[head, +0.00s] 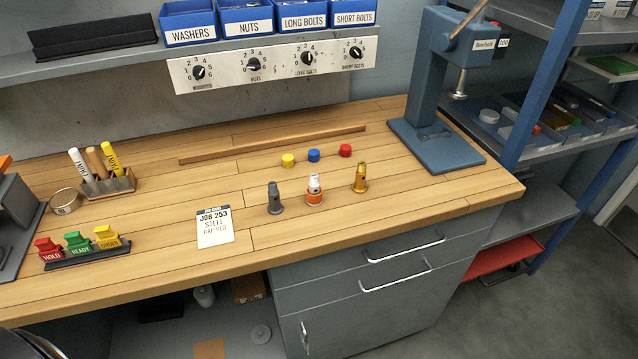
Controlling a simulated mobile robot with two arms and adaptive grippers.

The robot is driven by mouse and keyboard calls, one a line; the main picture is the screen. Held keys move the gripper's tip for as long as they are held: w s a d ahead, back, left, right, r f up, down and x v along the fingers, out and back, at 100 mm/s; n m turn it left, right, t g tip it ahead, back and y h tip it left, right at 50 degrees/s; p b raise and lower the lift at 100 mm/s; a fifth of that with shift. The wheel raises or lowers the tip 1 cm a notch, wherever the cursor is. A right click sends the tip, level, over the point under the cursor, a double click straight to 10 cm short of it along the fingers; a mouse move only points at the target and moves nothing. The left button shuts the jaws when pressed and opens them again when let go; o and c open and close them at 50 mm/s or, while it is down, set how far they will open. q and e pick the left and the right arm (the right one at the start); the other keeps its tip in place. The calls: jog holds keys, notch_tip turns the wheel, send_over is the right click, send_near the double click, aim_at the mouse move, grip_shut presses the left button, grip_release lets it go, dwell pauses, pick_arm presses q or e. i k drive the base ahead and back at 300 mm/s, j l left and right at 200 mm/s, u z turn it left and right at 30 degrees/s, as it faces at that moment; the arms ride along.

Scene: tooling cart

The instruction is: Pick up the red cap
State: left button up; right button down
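The red cap (345,150) sits on the wooden bench top, at the right end of a short row of caps. A blue cap (313,155) and a yellow cap (288,160) are to its left. In front of the caps stand a grey fitting (274,198), an orange and white fitting (314,190) and a gold fitting (360,178), all upright. A job card (215,227) lies to their left; its print reads JOB 253, with the lines below hard to read. Neither of my grippers shows in the head view.
A wooden strip (270,145) lies behind the caps. A blue press (440,100) stands at the right. A marker holder (108,185) and a rack of coloured tags (85,252) are at the left. Labelled blue bins (245,20) sit above a dial panel (275,66).

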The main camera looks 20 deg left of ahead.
aim_at(346, 150)
jog(key=i+l+u, duration=0.45)
jog(key=l+u, duration=0.2)
jog(key=l, duration=0.2)
jog(key=i+l+u, duration=0.25)
jog(key=k+l, duration=0.05)
jog(key=k, duration=0.05)
